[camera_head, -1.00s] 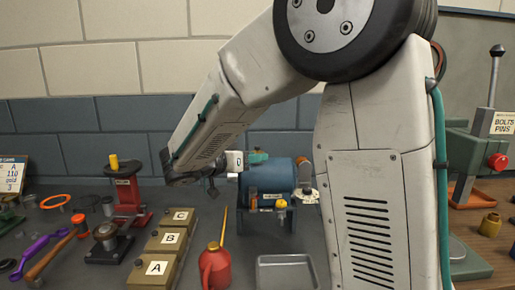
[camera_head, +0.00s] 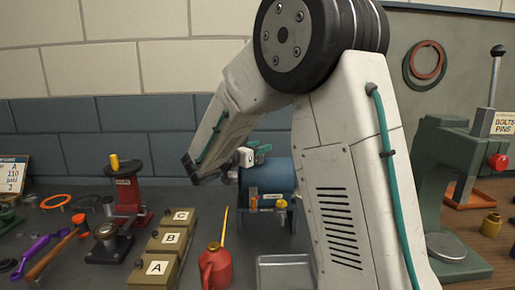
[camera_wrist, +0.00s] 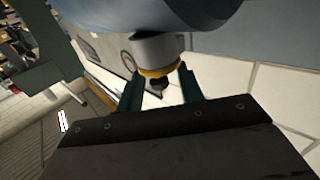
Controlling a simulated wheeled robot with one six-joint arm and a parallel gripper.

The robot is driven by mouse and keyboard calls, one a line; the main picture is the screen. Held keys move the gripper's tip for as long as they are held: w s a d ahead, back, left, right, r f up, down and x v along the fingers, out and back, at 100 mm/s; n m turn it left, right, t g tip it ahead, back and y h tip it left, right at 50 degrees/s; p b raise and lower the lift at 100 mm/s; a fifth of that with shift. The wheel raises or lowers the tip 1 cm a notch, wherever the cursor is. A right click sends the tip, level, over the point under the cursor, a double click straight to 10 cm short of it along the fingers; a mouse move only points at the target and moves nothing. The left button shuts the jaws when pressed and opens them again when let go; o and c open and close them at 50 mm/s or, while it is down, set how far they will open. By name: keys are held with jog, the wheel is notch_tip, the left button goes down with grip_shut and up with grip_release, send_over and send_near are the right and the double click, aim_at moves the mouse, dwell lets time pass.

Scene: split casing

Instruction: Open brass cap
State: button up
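The blue cylinder (camera_head: 268,176) lies on a stand on the bench, partly hidden by my arm. In the wrist view its blue body (camera_wrist: 150,8) fills the top, with a grey collar (camera_wrist: 158,47) below it. A brass-coloured cap or ring (camera_wrist: 160,71) sits at the collar's end, with a dark knob beyond it. My gripper (camera_wrist: 160,90) is open, its two green fingers on either side of the brass part; I cannot tell whether they touch it. In the head view my gripper (camera_head: 262,150) is at the cylinder's upper left, and the cap is not seen there.
Boxes lettered A (camera_head: 157,270), B and C, a red oil can (camera_head: 215,266) and a metal tray (camera_head: 286,272) stand in front. A red press (camera_head: 130,195) is on the left. A green press (camera_head: 455,190) stands at the right. The wall is close behind.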

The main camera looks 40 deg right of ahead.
grip_shut()
